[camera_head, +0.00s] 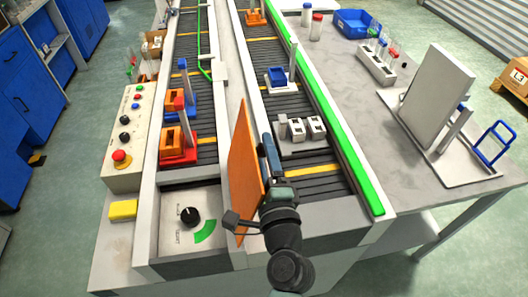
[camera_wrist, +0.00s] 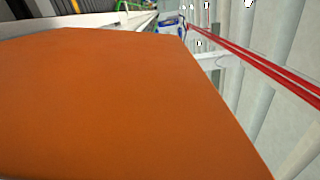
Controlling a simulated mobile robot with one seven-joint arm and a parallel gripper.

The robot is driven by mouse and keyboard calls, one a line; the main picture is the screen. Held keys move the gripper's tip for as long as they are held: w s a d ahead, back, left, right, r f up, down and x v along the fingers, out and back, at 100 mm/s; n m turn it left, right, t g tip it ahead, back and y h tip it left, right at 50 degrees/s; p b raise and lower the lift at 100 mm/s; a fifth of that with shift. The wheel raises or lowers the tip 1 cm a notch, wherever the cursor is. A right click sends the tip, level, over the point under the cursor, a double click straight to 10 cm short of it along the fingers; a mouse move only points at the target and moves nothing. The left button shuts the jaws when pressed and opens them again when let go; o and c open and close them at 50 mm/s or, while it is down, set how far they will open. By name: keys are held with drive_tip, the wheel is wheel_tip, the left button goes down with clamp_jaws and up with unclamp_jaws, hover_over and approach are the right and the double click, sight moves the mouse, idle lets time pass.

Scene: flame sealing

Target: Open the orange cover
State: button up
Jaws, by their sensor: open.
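The orange cover (camera_head: 244,165) is a flat panel standing steeply upright between the two conveyor lanes in the head view. To its left is a recessed panel with a black knob and a green arc (camera_head: 190,217), uncovered. My gripper (camera_head: 267,143) is at the cover's right side in the head view, with its dark arm coming from below. The jaws are open, but their tips are hard to make out, and I cannot tell whether they touch the cover. In the wrist view the orange cover (camera_wrist: 130,110) fills most of the picture, and no fingers show.
A control box (camera_head: 125,140) with a red button and a yellow block (camera_head: 123,210) are at the left. Orange and blue fixtures (camera_head: 178,140) stand on the left lane, grey blocks (camera_head: 302,127) on the right lane. A grey side table (camera_head: 365,110) lies to the right.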

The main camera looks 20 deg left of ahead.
drive_tip(key=shift+c, duration=0.3)
clamp_jaws()
idle(1.1)
